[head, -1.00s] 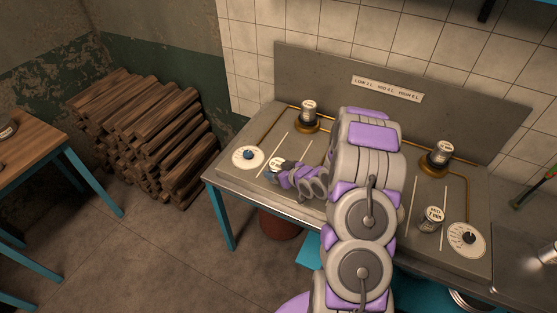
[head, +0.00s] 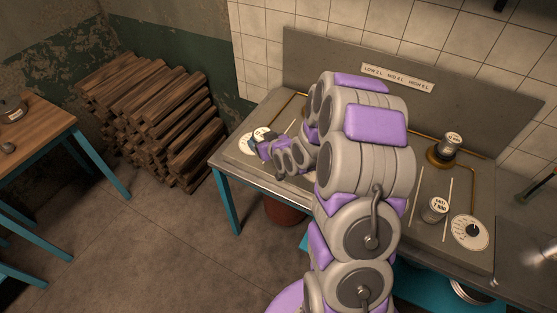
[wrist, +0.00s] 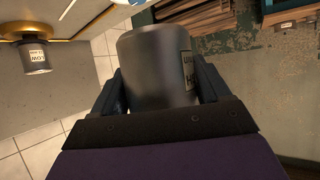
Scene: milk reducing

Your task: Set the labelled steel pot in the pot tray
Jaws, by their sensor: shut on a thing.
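The labelled steel pot (wrist: 152,62) is between the two fingers of my gripper (wrist: 160,84) in the wrist view. Its label shows at the right side, partly cut off by a finger. My gripper is shut on this pot. In the head view my gripper (head: 262,146) is over the left end of the steel counter, and the pot's pale top (head: 262,133) shows just beyond it. I cannot make out a pot tray in either view.
Another labelled pot (head: 453,142) stands on the right burner, and one (head: 435,209) stands on the counter (head: 425,180) near the right dial (head: 470,232). A wooden table (head: 35,135) with a dark pot is at the far left. Stacked logs (head: 150,115) stand behind open floor.

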